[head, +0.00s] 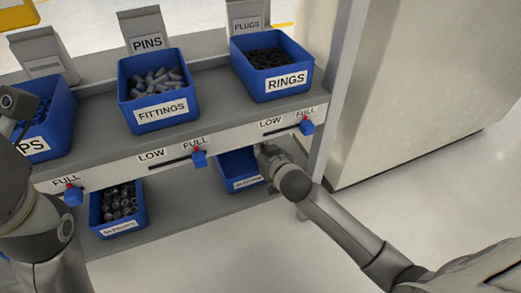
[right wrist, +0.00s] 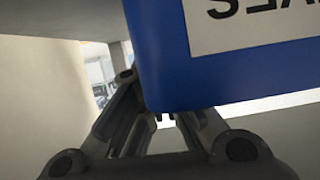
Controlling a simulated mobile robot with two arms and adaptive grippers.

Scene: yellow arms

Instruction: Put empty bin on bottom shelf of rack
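A blue bin (head: 238,167) with a white label sits on the bottom shelf (head: 197,208) of the rack, below the RINGS bin. Its inside is dark, and I cannot tell whether it is empty. My right gripper (head: 268,153) is at its right side. In the right wrist view the blue bin (right wrist: 165,70) is close, its label upside down and cut off. The fingers of the right gripper (right wrist: 160,118) run up to its rim edge, and the bin hides their tips. A dark end part of my left arm (head: 14,104) is cut off at the left edge.
Another blue bin (head: 117,208) with dark parts is left on the bottom shelf. The top shelf holds the FITTINGS bin (head: 160,112), the RINGS bin (head: 286,83) and a partly hidden bin (head: 58,132). A tall grey cabinet (head: 415,90) stands right. Open floor (head: 470,180) lies beside it.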

